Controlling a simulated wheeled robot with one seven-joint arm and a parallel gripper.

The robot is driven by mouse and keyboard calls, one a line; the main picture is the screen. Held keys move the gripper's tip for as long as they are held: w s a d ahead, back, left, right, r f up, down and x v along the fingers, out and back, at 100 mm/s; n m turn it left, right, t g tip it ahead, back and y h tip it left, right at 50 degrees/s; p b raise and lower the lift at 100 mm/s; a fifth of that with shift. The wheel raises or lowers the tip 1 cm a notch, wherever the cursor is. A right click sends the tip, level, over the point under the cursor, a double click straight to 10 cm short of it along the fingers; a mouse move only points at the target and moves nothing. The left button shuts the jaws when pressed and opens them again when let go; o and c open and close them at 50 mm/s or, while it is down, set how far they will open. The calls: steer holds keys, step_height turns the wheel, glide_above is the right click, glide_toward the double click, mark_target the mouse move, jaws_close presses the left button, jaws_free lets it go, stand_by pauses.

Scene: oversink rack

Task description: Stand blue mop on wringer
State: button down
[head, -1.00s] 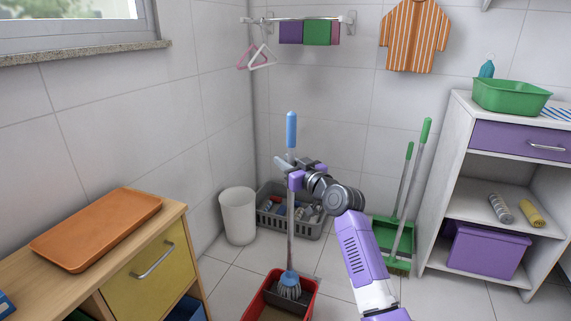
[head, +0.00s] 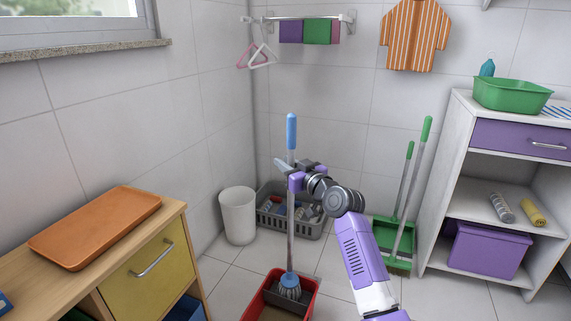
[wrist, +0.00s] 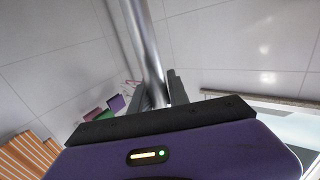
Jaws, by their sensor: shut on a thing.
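The blue mop (head: 291,132) stands upright in the head view, with a blue grip on top, a grey pole and a blue-grey head (head: 289,287) at the bottom. Its head is at the dark wringer (head: 284,299) in the red bucket (head: 309,290); I cannot tell whether it rests on the wringer or hangs just above it. My gripper (head: 291,172) is shut on the pole just below the blue grip. In the wrist view the grey pole (wrist: 147,45) runs up between my dark fingers.
A white bin (head: 238,215) and a grey crate (head: 275,224) of bottles stand behind the bucket. A green broom and dustpan (head: 385,235) lean at the right. A wooden cabinet (head: 120,280) is at the left, and a white shelf (head: 455,140) at the right.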

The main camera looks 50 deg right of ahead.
steer(key=shift+f, duration=0.1)
steer(key=c, duration=1.2)
jaws_free()
steer(key=shift+o, duration=0.2)
steer(key=p+v, duration=0.2)
steer(key=v, duration=0.5)
steer(key=shift+s, duration=0.4)
